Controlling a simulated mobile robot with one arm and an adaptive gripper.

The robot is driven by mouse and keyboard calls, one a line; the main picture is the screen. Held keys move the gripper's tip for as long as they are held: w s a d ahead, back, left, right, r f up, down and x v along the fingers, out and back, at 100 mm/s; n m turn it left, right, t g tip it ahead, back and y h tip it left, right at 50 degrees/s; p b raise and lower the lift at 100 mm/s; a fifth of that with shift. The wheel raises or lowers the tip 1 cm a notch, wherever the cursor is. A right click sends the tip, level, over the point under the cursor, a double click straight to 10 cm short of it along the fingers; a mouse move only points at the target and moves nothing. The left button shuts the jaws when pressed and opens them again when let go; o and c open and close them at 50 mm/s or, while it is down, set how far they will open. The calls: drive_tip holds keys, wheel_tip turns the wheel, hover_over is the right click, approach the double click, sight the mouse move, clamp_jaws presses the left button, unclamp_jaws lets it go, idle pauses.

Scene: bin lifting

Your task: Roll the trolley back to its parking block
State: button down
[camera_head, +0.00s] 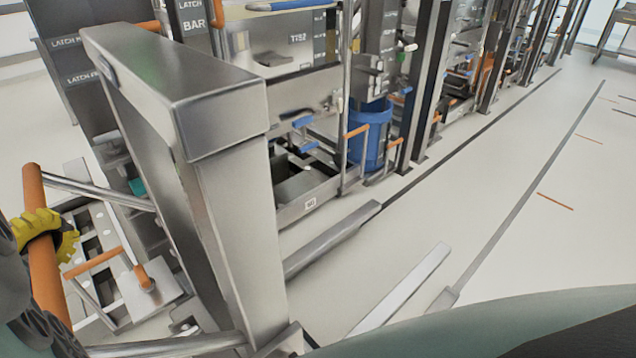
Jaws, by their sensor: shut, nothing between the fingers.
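The trolley (235,210) is a tall grey metal frame with a thick post and top beam, filling the left middle of the head view. An upright orange handle bar (40,200) joins it by metal rods at the far left. Two low grey bars (335,238) reach forward along the floor near its foot; I cannot tell if both belong to it. My gripper (66,244), with yellow fingers, is at the orange handle bar, overlapping it in the picture. Its fingers are shut with nothing held between them. I cannot make out the parking block for certain.
A row of machine stations with a blue bin (368,135) and orange handles stands behind the trolley. Two dark floor tracks (520,175) run off to the upper right. The pale floor right of them is mostly clear. A low frame with orange bars (110,275) is at lower left.

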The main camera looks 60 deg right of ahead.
drive_tip(key=shift+w+a+f, duration=0.15)
drive_tip(key=shift+a, duration=0.25)
drive_tip(key=shift+w+a+f, duration=0.1)
drive_tip(key=shift+a+f, duration=0.05)
drive_tip(key=shift+a, duration=0.25)
drive_tip(key=c, duration=0.7)
unclamp_jaws()
drive_tip(key=shift+s+d+r, duration=0.1)
drive_tip(key=shift+s+r, duration=0.05)
drive_tip(key=shift+r, duration=0.05)
drive_tip(key=shift+v, duration=3.8)
drive_tip(key=shift+o, duration=0.2)
